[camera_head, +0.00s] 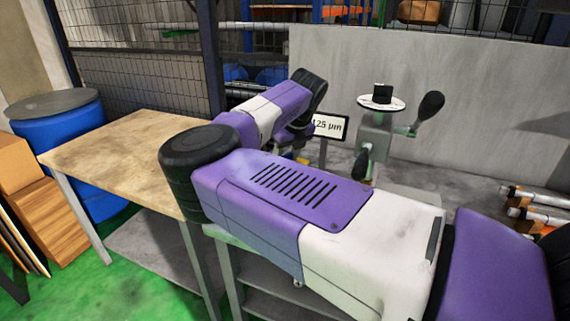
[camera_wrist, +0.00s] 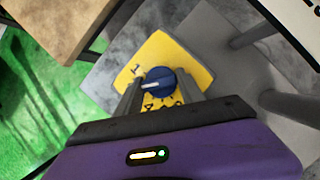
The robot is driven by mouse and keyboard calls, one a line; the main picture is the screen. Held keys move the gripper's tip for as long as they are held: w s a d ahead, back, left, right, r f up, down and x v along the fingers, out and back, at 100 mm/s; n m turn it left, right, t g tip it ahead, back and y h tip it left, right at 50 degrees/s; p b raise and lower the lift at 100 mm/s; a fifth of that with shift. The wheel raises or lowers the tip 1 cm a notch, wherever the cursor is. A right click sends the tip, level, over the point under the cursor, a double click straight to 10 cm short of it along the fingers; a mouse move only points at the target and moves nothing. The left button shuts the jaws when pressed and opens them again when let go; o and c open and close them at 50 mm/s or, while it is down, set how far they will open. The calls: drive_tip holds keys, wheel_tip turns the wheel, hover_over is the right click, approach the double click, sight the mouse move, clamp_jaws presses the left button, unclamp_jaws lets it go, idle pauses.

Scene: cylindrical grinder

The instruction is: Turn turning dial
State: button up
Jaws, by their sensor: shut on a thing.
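The turning dial (camera_wrist: 158,82) is a round blue knob with a white pointer line, set on a yellow plate (camera_wrist: 167,50) with black numbers. The pointer line points to the left in the wrist view. My gripper (camera_wrist: 157,88) is shut on the dial, with one grey finger at its left and one at its right. In the head view my own arm hides the dial and the gripper; only a bit of yellow shows below the bent wrist.
A sign reading "125 µm" (camera_head: 329,126) stands right of my wrist. A grey machine part with a white disc (camera_head: 381,103) and black-knobbed levers is farther right. A wooden table (camera_head: 110,150) and a blue barrel (camera_head: 62,135) are at the left.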

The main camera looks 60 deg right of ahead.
drive_tip(key=n+y+b, duration=0.1)
drive_tip(key=n, duration=0.1)
drive_tip(key=n+y+b, duration=0.1)
drive_tip(key=n+b, duration=0.1)
drive_tip(key=n, duration=0.1)
drive_tip(key=shift+d+n+t, duration=0.2)
drive_tip(key=shift+n+t, duration=0.1)
drive_tip(key=shift+n+y+b, duration=0.85)
drive_tip(key=shift+n+y, duration=0.05)
drive_tip(key=shift+n, duration=1.3)
drive_tip(key=shift+r, duration=0.1)
drive_tip(key=o, duration=1.3)
drive_tip(key=v, duration=0.7)
drive_tip(key=shift+s+d+r, duration=0.1)
drive_tip(key=shift+r, duration=0.25)
